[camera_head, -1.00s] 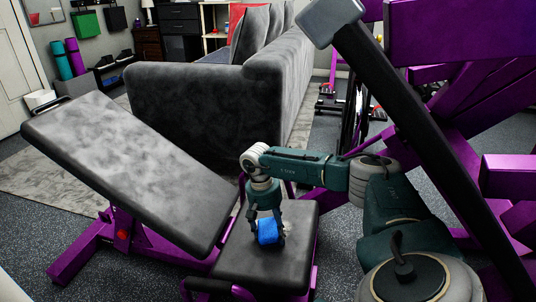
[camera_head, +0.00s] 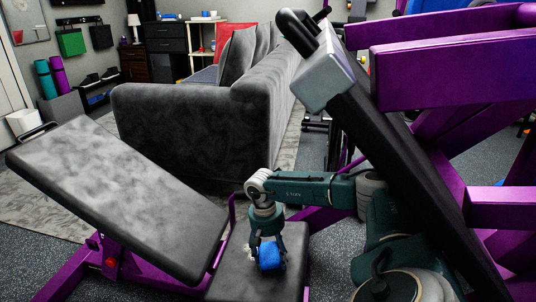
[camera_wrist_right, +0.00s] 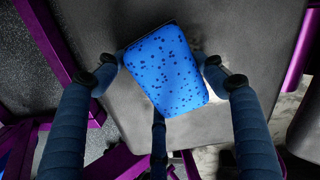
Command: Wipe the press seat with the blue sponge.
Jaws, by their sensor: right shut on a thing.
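The blue sponge (camera_head: 271,256) is held in my right gripper (camera_head: 268,250), low over the dark press seat (camera_head: 236,275). In the right wrist view the speckled blue sponge (camera_wrist_right: 168,72) sits tilted between the fingers of my right gripper (camera_wrist_right: 165,75), with the grey seat pad (camera_wrist_right: 235,25) behind it. Whether the sponge touches the pad is hard to tell. A whitish smudge shows on the seat beside the sponge, partly hidden by the gripper. The grey backrest (camera_head: 125,195) slopes up to the left of the seat. My left gripper is not in view.
A purple frame with a black slanted beam (camera_head: 400,160) stands close on the right, near my right arm. A grey sofa (camera_head: 190,130) stands behind the press. Purple base bars (camera_head: 75,275) lie on the floor at the left.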

